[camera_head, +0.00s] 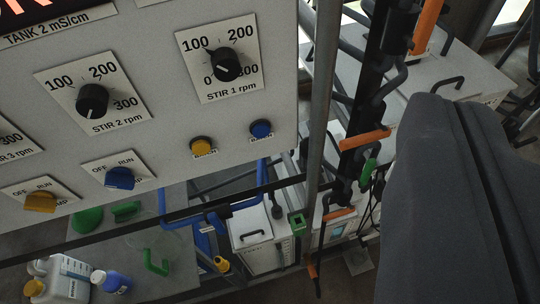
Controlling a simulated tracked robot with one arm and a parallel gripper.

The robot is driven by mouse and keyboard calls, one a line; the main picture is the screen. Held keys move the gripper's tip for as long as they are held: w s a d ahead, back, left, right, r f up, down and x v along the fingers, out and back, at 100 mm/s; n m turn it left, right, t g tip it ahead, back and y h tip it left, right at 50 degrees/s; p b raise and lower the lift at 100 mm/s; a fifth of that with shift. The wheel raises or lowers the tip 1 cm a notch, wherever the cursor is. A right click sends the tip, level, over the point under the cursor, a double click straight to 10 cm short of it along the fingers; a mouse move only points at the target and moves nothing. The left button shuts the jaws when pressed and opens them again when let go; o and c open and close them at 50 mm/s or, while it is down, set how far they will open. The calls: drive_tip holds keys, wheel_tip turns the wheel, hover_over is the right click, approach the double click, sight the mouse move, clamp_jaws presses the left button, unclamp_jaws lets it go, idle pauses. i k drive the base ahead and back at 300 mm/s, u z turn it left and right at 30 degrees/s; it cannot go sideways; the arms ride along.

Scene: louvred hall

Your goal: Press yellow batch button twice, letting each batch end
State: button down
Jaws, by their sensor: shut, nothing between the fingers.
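The yellow batch button (201,146) is a small round button low on the grey control panel (165,130), left of a blue round button (261,129). Its label sits just under it and is hard to read. My gripper (455,106) is the large dark grey shape at the right edge. Its two fingers are shut together with nothing between them. It is well to the right of the panel in the picture and apart from the yellow button. I cannot tell whether the button is pressed in.
The panel carries black stir knobs (228,66) and (92,100), a blue switch (120,178) and a yellow switch (41,202). A dark post (364,130) with orange and green handles stands between panel and gripper. Bottles (62,277) sit at lower left.

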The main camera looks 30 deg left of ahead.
sight(200, 147)
drive_tip(key=u, duration=1.3)
drive_tip(key=k, duration=1.4)
drive_tip(key=u, duration=0.35)
drive_tip(key=i, duration=1.05)
